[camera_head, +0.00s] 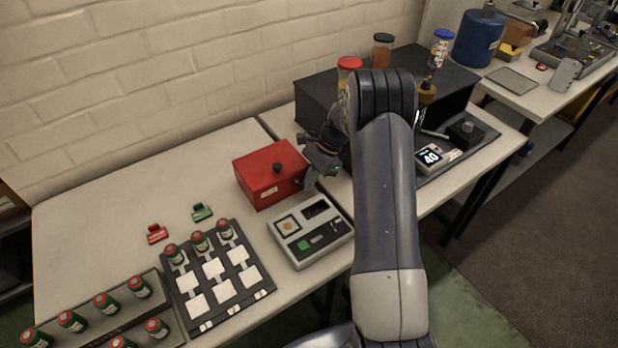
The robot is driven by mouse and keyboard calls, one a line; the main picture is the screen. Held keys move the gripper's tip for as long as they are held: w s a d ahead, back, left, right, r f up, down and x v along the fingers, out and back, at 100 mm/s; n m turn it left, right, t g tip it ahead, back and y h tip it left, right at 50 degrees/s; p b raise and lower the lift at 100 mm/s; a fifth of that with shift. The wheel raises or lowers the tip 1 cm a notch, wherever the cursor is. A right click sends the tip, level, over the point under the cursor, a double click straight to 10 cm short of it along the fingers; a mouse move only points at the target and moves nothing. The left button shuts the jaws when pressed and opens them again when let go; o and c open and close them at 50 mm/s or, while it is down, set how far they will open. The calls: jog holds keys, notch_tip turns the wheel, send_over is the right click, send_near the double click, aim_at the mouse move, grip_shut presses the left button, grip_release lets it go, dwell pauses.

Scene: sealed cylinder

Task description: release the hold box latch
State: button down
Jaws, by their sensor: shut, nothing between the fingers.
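My gripper (309,181) is at the box's right side, shut and empty, pointing down and to the left. Whether it touches the box I cannot tell. The latch cannot be made out; the box's right side is partly hidden by my gripper.
A grey device (311,244) with a green button stands just in front of the box. A black tray (238,296) with white squares and several green-and-red cylinders lies at left. A dark case (458,83) with jars is behind my arm. The table's back left is clear.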

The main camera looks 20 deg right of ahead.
jog(key=shift+s+a+r, duration=0.1)
jog(key=shift+a+r, duration=0.1)
jog(key=shift+a, duration=0.25)
jog(key=shift+w+d+r, duration=0.2)
jog(key=shift+d+r, duration=0.05)
jog(key=shift+r, duration=0.25)
jog(key=b+v, duration=0.1)
jog(key=v, duration=0.8)
jog(key=shift+d, duration=0.45)
jog(key=shift+s, duration=0.1)
